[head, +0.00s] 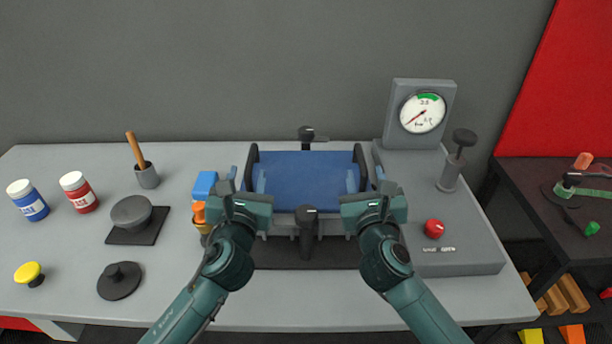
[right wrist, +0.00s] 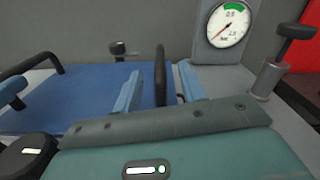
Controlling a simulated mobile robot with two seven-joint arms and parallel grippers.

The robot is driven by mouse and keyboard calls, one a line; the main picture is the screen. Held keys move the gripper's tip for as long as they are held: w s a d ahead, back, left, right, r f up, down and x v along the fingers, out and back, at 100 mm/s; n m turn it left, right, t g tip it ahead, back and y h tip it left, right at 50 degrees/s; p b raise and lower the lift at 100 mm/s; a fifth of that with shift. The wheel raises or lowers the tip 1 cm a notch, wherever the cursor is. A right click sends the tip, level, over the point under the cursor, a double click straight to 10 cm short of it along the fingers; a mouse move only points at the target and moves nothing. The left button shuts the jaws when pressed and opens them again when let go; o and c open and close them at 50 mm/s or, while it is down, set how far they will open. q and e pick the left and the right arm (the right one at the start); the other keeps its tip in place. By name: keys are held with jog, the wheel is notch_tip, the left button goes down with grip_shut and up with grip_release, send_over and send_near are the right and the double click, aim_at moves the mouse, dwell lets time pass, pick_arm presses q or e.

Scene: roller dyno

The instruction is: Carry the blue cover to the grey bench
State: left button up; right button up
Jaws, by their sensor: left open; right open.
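The blue cover (head: 305,178) lies flat on a fixture on the grey bench (head: 190,290), with a black bar handle at its left side (head: 251,160) and another at its right side (head: 360,160). My left gripper (head: 247,180) is open, its light-blue fingers on either side of the left handle. My right gripper (head: 365,180) is open around the right handle. In the right wrist view the right handle (right wrist: 160,75) stands between the two fingers, apart from both, with the cover (right wrist: 65,98) to the left. The cover's front corners are partly hidden by my grippers.
Black clamp knobs stand behind (head: 306,134) and in front (head: 307,216) of the cover. A gauge box (head: 424,110), pump handle (head: 455,160) and red button (head: 434,229) are at right. Jars, a brush pot (head: 147,175) and black discs stand at left.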

pick_arm(q)
jog(key=w, duration=0.6)
pick_arm(e)
jog(key=w, duration=0.6)
pick_arm(q)
jog(key=shift+c, duration=0.5)
pick_arm(e)
jog(key=shift+s, duration=0.1)
jog(key=shift+c, duration=0.5)
pick_arm(q)
grip_shut()
pick_arm(e)
grip_shut()
